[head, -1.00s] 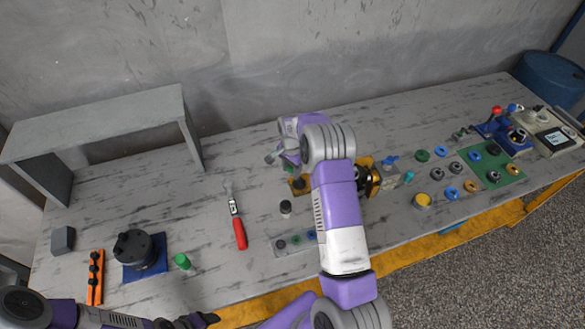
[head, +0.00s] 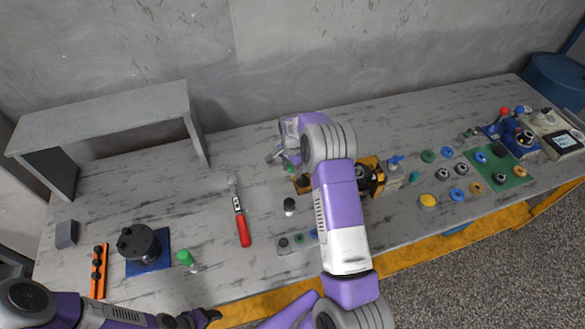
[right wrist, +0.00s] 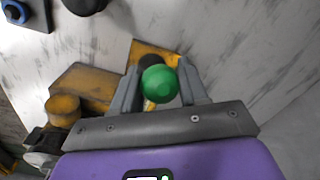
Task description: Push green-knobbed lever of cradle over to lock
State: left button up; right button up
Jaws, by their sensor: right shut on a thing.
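The yellow cradle (head: 372,162) stands on the bench, partly hidden behind my right arm. Its lever's green knob (head: 291,169) shows just under my right gripper (head: 279,157). In the right wrist view, the round green knob (right wrist: 160,84) sits between the two grey fingers of my right gripper (right wrist: 160,90), which is shut on it. Worn yellow cradle parts (right wrist: 90,88) lie below and to the left of the knob there. The lever's shaft is mostly hidden. My left gripper (head: 192,320) is at the bottom edge, low and partly cut off; its jaw opening is unclear.
A red-handled tool (head: 241,222) lies mid-bench. A black round part on a blue plate (head: 146,252), an orange rack (head: 99,272) and a green cylinder (head: 186,258) are at left. A grey shelf (head: 100,112) stands behind. Several rings and a green mat (head: 515,170) fill the right side.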

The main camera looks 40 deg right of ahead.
jog(key=shift+w+a+f, duration=0.1)
jog(key=shift+a, duration=0.1)
jog(key=shift+w+a+f, duration=0.15)
jog(key=shift+a+f, duration=0.1)
jog(key=shift+a, duration=0.25)
jog(key=o, duration=0.7)
jog(key=shift+r, duration=0.1)
jog(key=shift+d+r+p, duration=0.1)
jog(key=shift+r+p, duration=1.55)
jog(key=shift+r, duration=1.25)
